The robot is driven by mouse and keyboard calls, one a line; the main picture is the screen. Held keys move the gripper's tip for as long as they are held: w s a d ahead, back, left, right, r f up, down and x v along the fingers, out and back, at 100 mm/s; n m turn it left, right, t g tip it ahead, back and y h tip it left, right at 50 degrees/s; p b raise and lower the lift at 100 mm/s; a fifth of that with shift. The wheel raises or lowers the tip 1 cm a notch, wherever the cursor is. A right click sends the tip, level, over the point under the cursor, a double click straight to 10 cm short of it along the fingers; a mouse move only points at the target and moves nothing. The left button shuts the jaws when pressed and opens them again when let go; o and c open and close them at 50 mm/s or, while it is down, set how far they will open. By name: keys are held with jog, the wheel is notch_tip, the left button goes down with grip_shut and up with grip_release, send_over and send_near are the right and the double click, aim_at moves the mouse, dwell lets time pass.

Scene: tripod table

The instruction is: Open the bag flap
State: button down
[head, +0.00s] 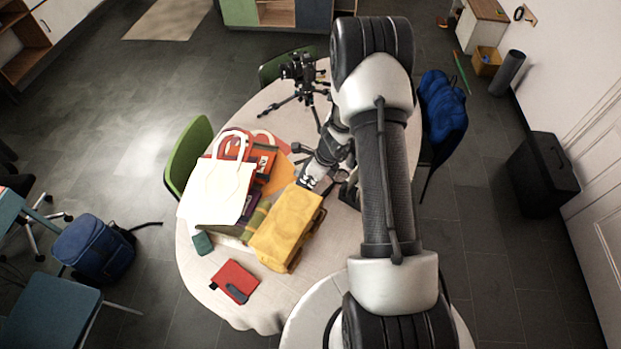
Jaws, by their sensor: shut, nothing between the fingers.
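A yellow bag (284,228) lies on the front middle of the round table (215,300). Its top looks covered, but the flap's edge cannot be made out at this size.
A red notebook or pouch (235,281) lies near the front edge. Books lie under the tote. A camera on a tripod (300,78) stands at the back. A green chair (188,155) is at left, and a blue backpack (441,105) is at right.

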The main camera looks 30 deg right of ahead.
jog(key=shift+f, duration=0.1)
dwell(0.8)
notch_tip(320, 180, down, 4)
jog(key=b, duration=0.4)
jog(key=s+d+r, duration=0.5)
jog(key=s, duration=0.2)
jog(key=shift+s+r, duration=0.3)
jog(key=shift+s, duration=0.1)
jog(key=shift+d, duration=0.1)
